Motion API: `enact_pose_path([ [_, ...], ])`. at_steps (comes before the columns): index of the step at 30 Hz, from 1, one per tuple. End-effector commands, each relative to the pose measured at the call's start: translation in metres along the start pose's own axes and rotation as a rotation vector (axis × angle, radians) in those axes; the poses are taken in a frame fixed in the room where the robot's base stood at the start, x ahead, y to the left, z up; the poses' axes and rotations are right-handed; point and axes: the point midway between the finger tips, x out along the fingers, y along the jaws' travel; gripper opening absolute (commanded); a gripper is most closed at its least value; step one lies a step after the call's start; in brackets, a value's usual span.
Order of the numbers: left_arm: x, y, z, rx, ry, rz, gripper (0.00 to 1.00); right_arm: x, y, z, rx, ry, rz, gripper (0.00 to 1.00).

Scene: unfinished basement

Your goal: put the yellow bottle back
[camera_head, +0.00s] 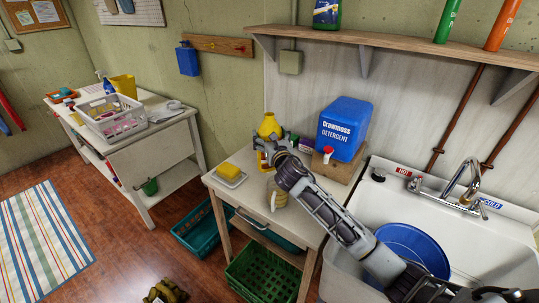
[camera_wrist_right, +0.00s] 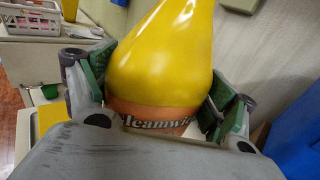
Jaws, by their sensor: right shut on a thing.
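The yellow bottle (camera_head: 269,124) is at the back of the small table with the drawer. My right gripper (camera_head: 267,147) is shut around it, and my arm hides the bottle's lower part. In the right wrist view the bottle (camera_wrist_right: 160,58) fills the space between the green-padded fingers of my right gripper (camera_wrist_right: 160,105), with an orange label partly showing. I cannot tell whether its base touches the table. My left gripper is not in view.
On the table (camera_head: 240,190) are a blue detergent container (camera_head: 343,128), a yellow sponge on a dish (camera_head: 230,172) and a beige mug (camera_head: 276,193). A wooden shelf (camera_head: 400,50) with bottles hangs above. A sink (camera_head: 490,260) with a blue basin (camera_head: 415,243) stands at right.

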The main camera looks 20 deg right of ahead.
Motion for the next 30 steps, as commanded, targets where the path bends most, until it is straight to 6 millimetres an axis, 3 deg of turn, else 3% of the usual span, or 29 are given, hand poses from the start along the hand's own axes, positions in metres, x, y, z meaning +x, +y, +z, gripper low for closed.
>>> enact_pose_path([
  [6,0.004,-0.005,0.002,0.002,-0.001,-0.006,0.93,0.000,0.000,-0.021,0.003,-0.003,0.000,0.16],
  [14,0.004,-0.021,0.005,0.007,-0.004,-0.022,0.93,0.000,0.000,-0.023,0.001,-0.005,0.001,0.16],
  [20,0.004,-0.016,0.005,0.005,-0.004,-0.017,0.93,0.000,0.000,-0.025,0.001,-0.004,0.001,0.16],
  [30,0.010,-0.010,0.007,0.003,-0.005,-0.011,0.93,0.000,0.001,-0.056,0.003,-0.003,0.001,0.16],
])
